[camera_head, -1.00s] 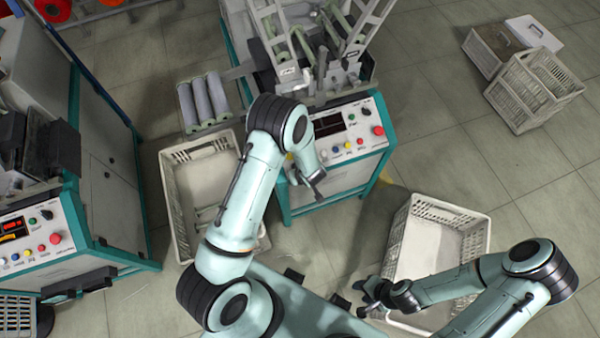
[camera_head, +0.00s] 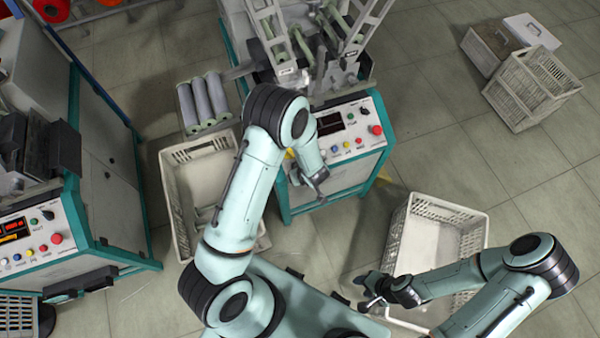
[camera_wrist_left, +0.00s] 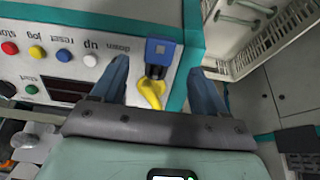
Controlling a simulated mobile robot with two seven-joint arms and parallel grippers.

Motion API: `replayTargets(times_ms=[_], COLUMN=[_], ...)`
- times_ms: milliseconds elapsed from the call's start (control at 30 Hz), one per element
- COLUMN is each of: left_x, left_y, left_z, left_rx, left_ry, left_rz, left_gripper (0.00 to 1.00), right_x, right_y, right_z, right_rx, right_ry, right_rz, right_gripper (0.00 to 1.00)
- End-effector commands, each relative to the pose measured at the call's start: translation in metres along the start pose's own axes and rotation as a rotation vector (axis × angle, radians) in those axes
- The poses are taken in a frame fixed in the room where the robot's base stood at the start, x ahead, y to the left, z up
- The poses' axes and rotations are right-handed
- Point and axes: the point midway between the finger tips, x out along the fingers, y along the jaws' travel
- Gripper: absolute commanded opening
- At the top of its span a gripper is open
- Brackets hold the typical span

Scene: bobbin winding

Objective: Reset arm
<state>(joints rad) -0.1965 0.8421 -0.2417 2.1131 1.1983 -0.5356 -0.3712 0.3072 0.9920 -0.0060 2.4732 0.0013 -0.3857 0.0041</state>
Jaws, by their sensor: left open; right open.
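My left gripper (camera_head: 318,184) hangs in front of the winding machine's control panel (camera_head: 350,132) in the head view, partly hidden by its own arm. In the left wrist view the left gripper (camera_wrist_left: 159,68) is open, with its two blue-grey fingers wide apart. A blue block (camera_wrist_left: 160,50) and a yellow curved piece (camera_wrist_left: 152,92) show between the fingers, apart from both, by the machine's teal corner. My right gripper (camera_head: 370,292) is open over the left edge of the right white crate (camera_head: 397,232) and holds nothing that I can see.
A left white crate (camera_head: 172,205) stands on the floor beside the machine, below several grey-green bobbins (camera_head: 202,98). A second machine (camera_head: 105,215) stands at the left. More crates (camera_head: 533,88) stand at the upper right. The floor between them is clear.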

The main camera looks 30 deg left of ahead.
Motion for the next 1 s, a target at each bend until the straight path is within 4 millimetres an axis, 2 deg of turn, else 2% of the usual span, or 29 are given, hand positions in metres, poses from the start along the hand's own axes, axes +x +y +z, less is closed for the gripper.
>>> replayTargets(times_ms=[33, 200, 433, 800, 933, 1000], left_x=[-0.017, -0.054, -0.081, -0.082, -0.066, -0.053], left_y=[0.003, 0.003, 0.002, -0.002, -0.012, -0.022], left_z=[-0.004, -0.004, -0.002, 0.002, 0.014, 0.029], left_rx=[0.000, 0.000, 0.000, 0.007, 0.071, 0.132], left_ry=[0.003, 0.002, 0.000, -0.006, -0.049, -0.099], left_rz=[0.006, 0.006, 0.002, 0.001, 0.016, 0.038], left_gripper=[0.74, 0.74, 0.74, 0.74, 0.74, 0.74], right_x=[-0.007, -0.019, -0.029, -0.029, -0.029, -0.029], right_y=[-0.004, -0.012, -0.018, -0.018, -0.018, -0.018], right_z=[-0.005, -0.015, -0.023, -0.023, -0.023, -0.023], right_rx=[-0.003, -0.007, -0.011, -0.011, -0.011, -0.011], right_ry=[0.007, 0.020, 0.030, 0.030, 0.030, 0.030], right_rz=[-0.002, -0.007, -0.011, -0.010, -0.010, -0.010], right_gripper=[0.43, 0.43, 0.43, 0.43, 0.43, 0.43])
